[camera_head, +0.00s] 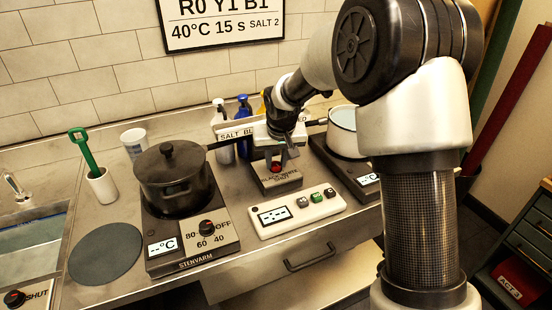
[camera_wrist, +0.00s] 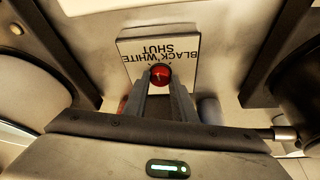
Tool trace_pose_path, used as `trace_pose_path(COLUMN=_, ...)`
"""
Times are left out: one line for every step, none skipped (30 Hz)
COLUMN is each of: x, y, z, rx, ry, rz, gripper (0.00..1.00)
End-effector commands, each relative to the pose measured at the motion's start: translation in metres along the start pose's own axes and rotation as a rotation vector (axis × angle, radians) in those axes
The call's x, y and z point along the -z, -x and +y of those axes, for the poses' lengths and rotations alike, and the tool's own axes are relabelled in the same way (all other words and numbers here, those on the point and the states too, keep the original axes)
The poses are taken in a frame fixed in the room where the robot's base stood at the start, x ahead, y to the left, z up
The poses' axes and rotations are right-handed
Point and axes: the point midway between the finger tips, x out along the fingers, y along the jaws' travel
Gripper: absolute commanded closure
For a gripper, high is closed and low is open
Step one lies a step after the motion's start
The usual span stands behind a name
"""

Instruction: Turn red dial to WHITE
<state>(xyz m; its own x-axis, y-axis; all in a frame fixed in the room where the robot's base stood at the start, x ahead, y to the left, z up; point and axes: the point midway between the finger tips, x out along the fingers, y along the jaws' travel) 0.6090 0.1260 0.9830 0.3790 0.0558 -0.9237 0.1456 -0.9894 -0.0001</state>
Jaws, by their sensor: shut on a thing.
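The red dial (camera_wrist: 160,75) sits on a small box (camera_wrist: 185,68) lettered BLACK, WHITE and SHUT, seen upside down in the wrist view. The mark the dial points to cannot be read clearly. My gripper (camera_wrist: 160,88) reaches down to the dial, with its fingers closed on it from either side. In the head view my gripper (camera_head: 276,166) is above the box (camera_head: 279,184), and the dial is mostly hidden by the fingers.
A black lidded pot (camera_head: 172,186) stands on a hotplate at left. A light pot (camera_head: 343,132) stands on another hotplate at right. A white button panel (camera_head: 292,226) is in front of the box.

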Motion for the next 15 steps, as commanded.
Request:
trace_pose_path(x=0.0003, y=0.0023, z=0.0021, rx=0.013, ry=0.026, rz=-0.003, gripper=0.98)
trace_pose_path(x=0.0003, y=0.0023, z=0.0024, rx=0.022, ry=0.049, rz=-0.003, gripper=0.98)
trace_pose_path(x=0.0003, y=0.0023, z=0.0029, rx=0.035, ry=0.078, rz=-0.004, gripper=0.98)
trace_pose_path(x=0.0004, y=0.0024, z=0.0028, rx=0.045, ry=0.101, rz=-0.003, gripper=0.98)
trace_pose_path(x=0.0006, y=0.0024, z=0.0033, rx=0.055, ry=0.125, rz=-0.003, gripper=0.98)
trace_pose_path(x=0.0008, y=0.0026, z=0.0034, rx=0.069, ry=0.157, rz=-0.002, gripper=0.98)
trace_pose_path(x=0.0010, y=0.0027, z=0.0040, rx=0.078, ry=0.181, rz=-0.002, gripper=0.98)
trace_pose_path(x=0.0009, y=0.0026, z=0.0039, rx=0.089, ry=0.205, rz=-0.003, gripper=0.98)
trace_pose_path(x=0.0008, y=0.0023, z=0.0041, rx=0.102, ry=0.236, rz=-0.003, gripper=0.98)
trace_pose_path(x=0.0008, y=0.0022, z=0.0043, rx=0.112, ry=0.259, rz=-0.003, gripper=0.98)
trace_pose_path(x=0.0009, y=0.0022, z=0.0044, rx=0.121, ry=0.282, rz=-0.003, gripper=0.98)
trace_pose_path(x=0.0010, y=0.0022, z=0.0047, rx=0.134, ry=0.312, rz=-0.003, gripper=0.98)
trace_pose_path(x=0.0009, y=0.0018, z=0.0048, rx=0.143, ry=0.334, rz=-0.003, gripper=0.98)
trace_pose_path(x=0.0009, y=0.0016, z=0.0049, rx=0.152, ry=0.355, rz=-0.003, gripper=0.98)
trace_pose_path(x=0.0011, y=0.0016, z=0.0049, rx=0.162, ry=0.383, rz=-0.002, gripper=0.98)
